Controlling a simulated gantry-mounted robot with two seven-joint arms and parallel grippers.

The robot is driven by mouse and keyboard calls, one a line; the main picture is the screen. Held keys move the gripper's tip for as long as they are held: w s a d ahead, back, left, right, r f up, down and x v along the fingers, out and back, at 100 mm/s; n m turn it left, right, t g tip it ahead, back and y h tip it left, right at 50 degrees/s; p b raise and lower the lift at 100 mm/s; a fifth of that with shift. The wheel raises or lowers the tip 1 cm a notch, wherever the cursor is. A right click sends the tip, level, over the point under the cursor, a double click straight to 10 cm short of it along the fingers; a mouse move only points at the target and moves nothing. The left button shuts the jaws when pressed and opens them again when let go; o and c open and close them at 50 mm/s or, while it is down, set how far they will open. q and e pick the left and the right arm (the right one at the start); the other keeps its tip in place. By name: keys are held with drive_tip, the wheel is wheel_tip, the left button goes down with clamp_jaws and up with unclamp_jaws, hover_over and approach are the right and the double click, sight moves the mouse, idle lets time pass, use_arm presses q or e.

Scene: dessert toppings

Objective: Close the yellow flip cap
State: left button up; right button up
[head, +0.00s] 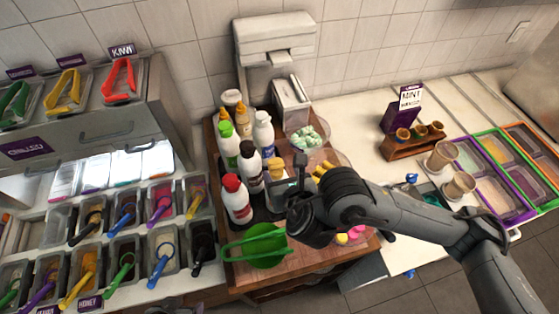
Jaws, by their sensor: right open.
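A bottle with a yellow cap (277,166) stands in the front right of the bottle group on the wooden cart top. Its lower part is mostly hidden by my right gripper. I cannot tell how far the cap is flipped open. My right gripper (291,178) is open, just right of and in front of this bottle; I cannot tell if it touches it. My left gripper is not in view.
A green strainer-like bowl (265,246) lies in front. A bowl of mint-green pieces (305,138) is behind. Topping bins fill the left.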

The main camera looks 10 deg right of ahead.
drive_tip(key=shift+p+v, duration=1.6)
drive_tip(key=shift+v, duration=0.6)
